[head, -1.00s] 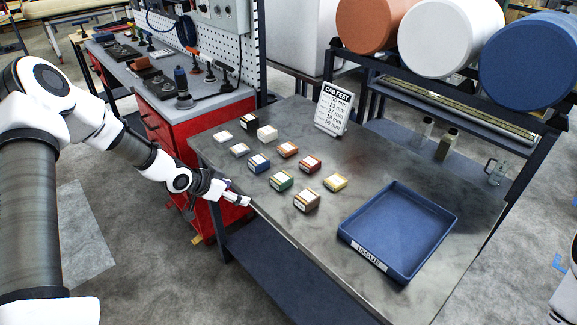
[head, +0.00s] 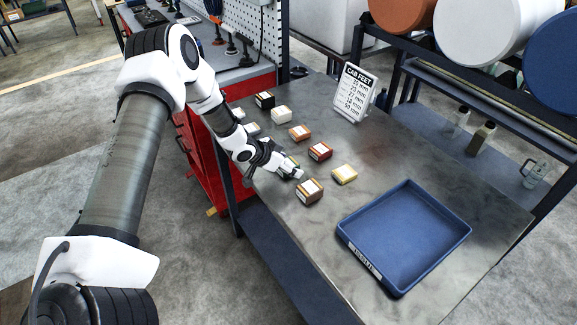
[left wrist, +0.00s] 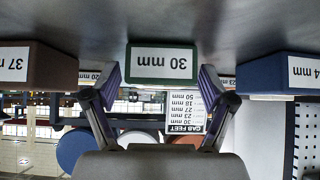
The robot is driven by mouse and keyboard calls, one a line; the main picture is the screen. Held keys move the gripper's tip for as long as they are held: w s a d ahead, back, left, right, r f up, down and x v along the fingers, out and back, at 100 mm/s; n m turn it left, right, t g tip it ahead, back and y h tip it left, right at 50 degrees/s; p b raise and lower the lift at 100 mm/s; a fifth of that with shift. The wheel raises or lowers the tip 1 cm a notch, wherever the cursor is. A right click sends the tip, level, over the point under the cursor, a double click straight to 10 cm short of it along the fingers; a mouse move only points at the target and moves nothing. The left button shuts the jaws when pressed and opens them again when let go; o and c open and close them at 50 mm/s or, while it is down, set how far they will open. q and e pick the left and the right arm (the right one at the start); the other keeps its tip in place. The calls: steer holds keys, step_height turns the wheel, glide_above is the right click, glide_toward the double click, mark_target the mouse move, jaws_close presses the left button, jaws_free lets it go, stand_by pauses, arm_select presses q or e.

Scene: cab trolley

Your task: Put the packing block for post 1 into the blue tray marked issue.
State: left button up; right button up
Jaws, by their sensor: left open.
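The sign headed CAB FEET (head: 354,93) lists several sizes; in the left wrist view its line nearest the heading reads 30 mm (left wrist: 186,112). The green block labelled 30 mm (left wrist: 161,63) appears upside down in the left wrist view, between and beyond the two fingertips of my open left gripper (left wrist: 160,82). In the head view my left gripper (head: 292,174) is low over the bench and hides most of the green block. The empty blue tray (head: 405,237) lies to the right, its label facing front. My right gripper is out of view.
A brown block (head: 310,191) lies just in front of my left gripper; its label reads 37 mm in the left wrist view (left wrist: 38,66). Red (head: 320,151), yellow (head: 344,175) and orange (head: 300,132) blocks lie near. A blue block (left wrist: 277,73) is on the other side. Bench before the tray is clear.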

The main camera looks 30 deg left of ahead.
arm_select(q)
steer(key=shift+s+a+r, duration=0.1)
steer(key=shift+s+r, duration=0.1)
steer(key=shift+s, duration=0.05)
steer(key=c, duration=1.4)
